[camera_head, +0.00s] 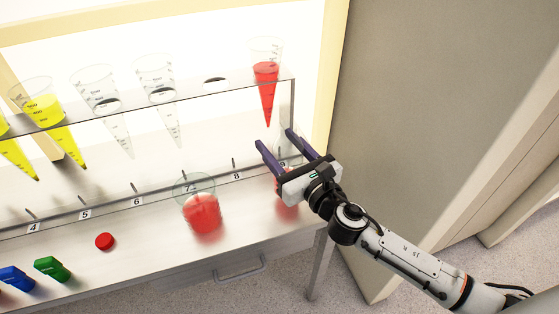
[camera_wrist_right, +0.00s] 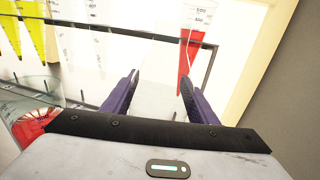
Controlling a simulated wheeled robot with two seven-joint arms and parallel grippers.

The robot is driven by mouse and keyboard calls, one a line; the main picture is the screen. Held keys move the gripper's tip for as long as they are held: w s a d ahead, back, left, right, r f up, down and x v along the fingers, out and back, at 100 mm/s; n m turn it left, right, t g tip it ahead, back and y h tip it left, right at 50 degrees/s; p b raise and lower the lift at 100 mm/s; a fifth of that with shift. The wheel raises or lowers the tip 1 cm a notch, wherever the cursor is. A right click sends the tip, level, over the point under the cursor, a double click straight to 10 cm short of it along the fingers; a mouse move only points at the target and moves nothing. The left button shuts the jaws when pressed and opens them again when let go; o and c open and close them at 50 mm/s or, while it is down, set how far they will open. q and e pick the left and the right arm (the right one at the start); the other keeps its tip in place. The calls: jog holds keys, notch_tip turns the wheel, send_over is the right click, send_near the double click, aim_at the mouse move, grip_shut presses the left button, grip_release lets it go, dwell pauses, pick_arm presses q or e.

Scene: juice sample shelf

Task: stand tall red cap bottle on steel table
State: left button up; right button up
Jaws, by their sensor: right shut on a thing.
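My right gripper (camera_head: 279,142) is at the right end of the steel table (camera_head: 250,210), near the mark 9. Its two purple fingers are around a pale, see-through thing; it shows between the fingers in the right wrist view (camera_wrist_right: 163,98). Red shows under the gripper in the head view (camera_head: 287,208), seemingly the lower part of the same thing. The gripper hides most of it, so I cannot tell whether it is the tall red cap bottle or whether it touches the table. A small round red cap (camera_head: 105,241) is on the table at the left. My left gripper is not in view.
A clear beaker with red liquid (camera_head: 203,215) stands near mark 7. A glass rack (camera_head: 200,93) above holds several cones; a red one (camera_head: 266,90) hangs just behind my gripper. Blue (camera_head: 15,278) and green (camera_head: 52,268) pieces lie at left. A grey wall (camera_head: 400,110) stands at right.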

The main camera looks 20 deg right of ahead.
notch_tip(320, 180, down, 4)
jog(key=shift+r+b, duration=0.15)
jog(key=shift+b, duration=0.85)
jog(key=o, duration=1.7)
jog(key=shift+c, duration=0.2)
